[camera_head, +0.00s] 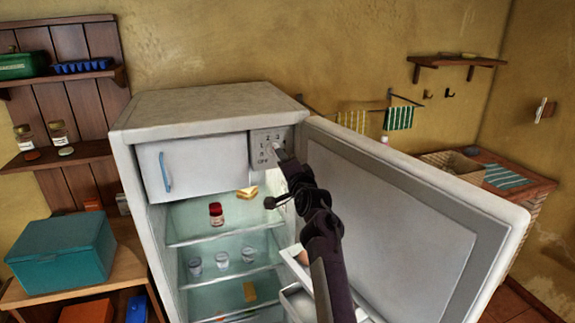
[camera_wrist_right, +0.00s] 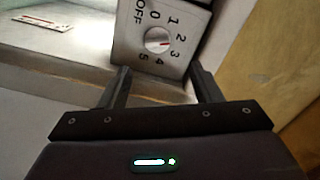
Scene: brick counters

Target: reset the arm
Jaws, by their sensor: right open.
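My right arm reaches up to the open fridge (camera_head: 205,103), and its gripper (camera_head: 282,154) is in front of the control panel (camera_head: 262,142) at the upper right of the fridge. In the right wrist view my right gripper (camera_wrist_right: 160,70) is open, with nothing between its two fingers. The panel's round white knob (camera_wrist_right: 158,40) shows ahead of the fingers, apart from them. Its red mark points near the 3. In the head view the gripper partly hides the knob. My left gripper is not in view.
The fridge door (camera_head: 400,220) stands open to the right of my arm. The freezer door (camera_head: 198,168) is beside the panel. Inside are a red-lidded jar (camera_head: 216,213) and several glasses.

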